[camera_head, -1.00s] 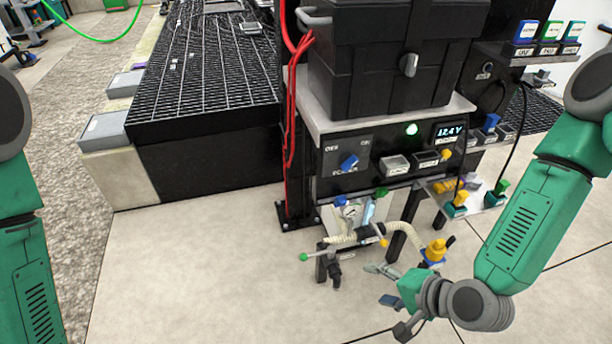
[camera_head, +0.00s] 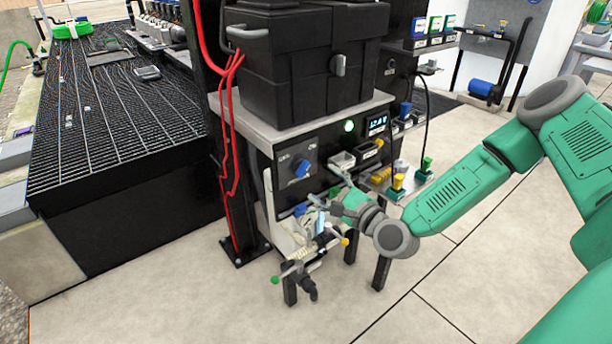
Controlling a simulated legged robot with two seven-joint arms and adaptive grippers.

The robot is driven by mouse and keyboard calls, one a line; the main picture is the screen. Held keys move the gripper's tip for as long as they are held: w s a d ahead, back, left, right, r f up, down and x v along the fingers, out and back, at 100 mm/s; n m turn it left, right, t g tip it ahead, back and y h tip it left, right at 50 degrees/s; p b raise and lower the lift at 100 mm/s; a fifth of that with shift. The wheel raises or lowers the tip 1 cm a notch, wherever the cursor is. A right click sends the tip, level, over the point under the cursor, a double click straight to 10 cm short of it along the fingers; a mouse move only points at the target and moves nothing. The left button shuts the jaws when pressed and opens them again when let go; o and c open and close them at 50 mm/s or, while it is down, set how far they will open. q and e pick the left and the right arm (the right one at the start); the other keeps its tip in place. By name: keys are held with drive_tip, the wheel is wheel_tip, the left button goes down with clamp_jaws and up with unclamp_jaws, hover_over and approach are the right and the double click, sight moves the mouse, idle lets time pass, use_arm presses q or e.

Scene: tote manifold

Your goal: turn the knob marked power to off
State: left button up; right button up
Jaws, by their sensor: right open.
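The blue power knob (camera_head: 301,168) is on a grey plate on the front of the black panel (camera_head: 268,150), below the large black case. Small white lettering sits at the plate's upper left, upper right and bottom, too small to read surely. The knob's handle looks tilted up to the right. My right gripper (camera_head: 328,187) is open and empty, just right of and below the knob, with its fingers pointing up-left toward the panel. It looks apart from the knob, though the depth gap is hard to judge. My left gripper is out of view.
A lit green lamp (camera_head: 349,126), a small display (camera_head: 377,123) and switches sit right of the knob. A hose and valve assembly (camera_head: 310,250) stands below the gripper. Red cables (camera_head: 230,120) run down the post at left. The floor in front is clear.

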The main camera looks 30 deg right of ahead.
sight(303, 171)
drive_tip(key=w, duration=0.2)
drive_tip(key=w+a, duration=0.1)
drive_tip(key=w, duration=0.1)
drive_tip(key=w+a+b, duration=0.1)
drive_tip(key=w, duration=0.1)
drive_tip(key=shift+r, duration=0.2)
drive_tip(key=shift+w+d, duration=0.25)
drive_tip(key=shift+w, duration=0.15)
drive_tip(key=shift+d+f, duration=0.1)
drive_tip(key=shift+d, duration=0.25)
drive_tip(key=shift+a, duration=0.25)
drive_tip(key=c, duration=1.1)
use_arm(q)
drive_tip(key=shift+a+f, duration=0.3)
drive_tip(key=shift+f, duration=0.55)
use_arm(e)
drive_tip(key=shift+a, duration=0.1)
drive_tip(key=shift+c, duration=0.2)
